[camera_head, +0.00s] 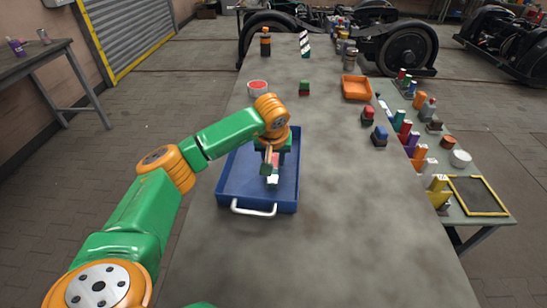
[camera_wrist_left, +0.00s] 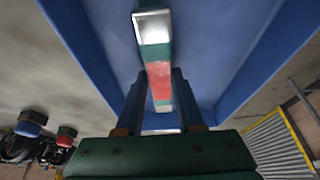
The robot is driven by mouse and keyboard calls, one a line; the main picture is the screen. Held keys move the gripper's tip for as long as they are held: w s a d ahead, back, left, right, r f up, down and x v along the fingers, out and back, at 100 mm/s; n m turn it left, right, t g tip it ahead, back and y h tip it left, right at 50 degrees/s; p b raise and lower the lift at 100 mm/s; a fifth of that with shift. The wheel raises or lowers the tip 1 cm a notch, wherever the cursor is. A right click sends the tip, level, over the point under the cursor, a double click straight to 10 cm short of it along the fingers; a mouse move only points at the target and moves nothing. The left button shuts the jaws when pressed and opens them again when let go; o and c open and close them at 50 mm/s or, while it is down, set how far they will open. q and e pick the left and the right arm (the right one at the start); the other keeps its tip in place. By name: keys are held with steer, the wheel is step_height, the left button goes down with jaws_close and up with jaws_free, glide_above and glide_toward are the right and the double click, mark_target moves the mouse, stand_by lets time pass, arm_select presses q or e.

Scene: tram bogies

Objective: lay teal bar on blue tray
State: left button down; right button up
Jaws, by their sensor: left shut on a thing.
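The teal bar (camera_head: 273,180) has a pale end and a red band around its middle. It also shows in the left wrist view (camera_wrist_left: 154,52), running lengthwise between the fingers. My left gripper (camera_head: 270,162) is shut on it, and its two dark fingers (camera_wrist_left: 161,100) stand either side of the bar. The blue tray (camera_head: 229,190) lies on the long table, with a white handle on its near side. Bar and gripper are within the tray's outline, over its floor. I cannot tell whether the bar touches the floor. My right gripper is not in view.
Beyond the tray are a red-topped round container (camera_head: 258,87), a green and red block (camera_head: 304,88) and an orange tray (camera_head: 356,88). Red (camera_head: 368,115) and blue (camera_head: 380,135) blocks stand to the right. The near right tabletop (camera_head: 350,230) is clear.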

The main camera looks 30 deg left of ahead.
arm_select(q)
steer(key=c, duration=0.5)
jaws_free()
steer(key=shift+r, duration=0.1)
steer(key=shift+r, duration=0.35)
steer(key=v, duration=1.1)
steer(key=shift+s+d+r, duration=0.1)
steer(key=shift+r, duration=0.15)
